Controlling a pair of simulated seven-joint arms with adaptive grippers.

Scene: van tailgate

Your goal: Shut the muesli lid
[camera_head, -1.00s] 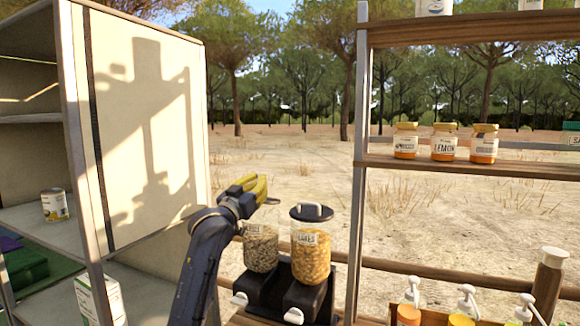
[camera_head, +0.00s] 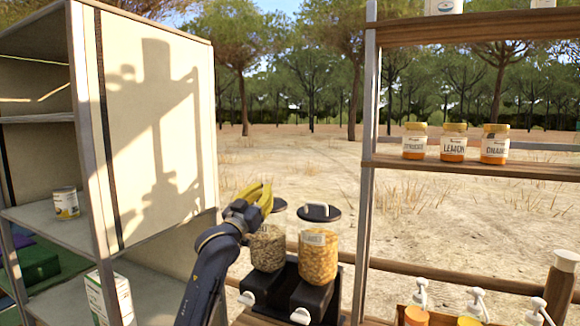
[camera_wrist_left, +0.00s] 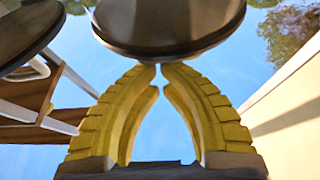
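The muesli jar (camera_head: 268,250) is the clear left one of two cereal dispensers, with brown-grey contents. A dark lid (camera_head: 278,205) shows at its top, partly hidden by my left gripper (camera_head: 264,192); I cannot tell whether it is fully seated. My left gripper's yellow fingers are beside the lid at its upper left. In the left wrist view the fingertips (camera_wrist_left: 160,66) nearly meet, with nothing seen between the fingers, close against the edge of the dark round lid (camera_wrist_left: 168,28). The lid's handle is not visible. My right gripper is not in view.
The flakes jar (camera_head: 318,258) with its dark lid (camera_head: 320,212) stands close on the right. A shelf post (camera_head: 368,150) rises beyond it. A cream cabinet side (camera_head: 155,130) stands left of my arm. Pump bottles (camera_head: 417,300) stand at lower right.

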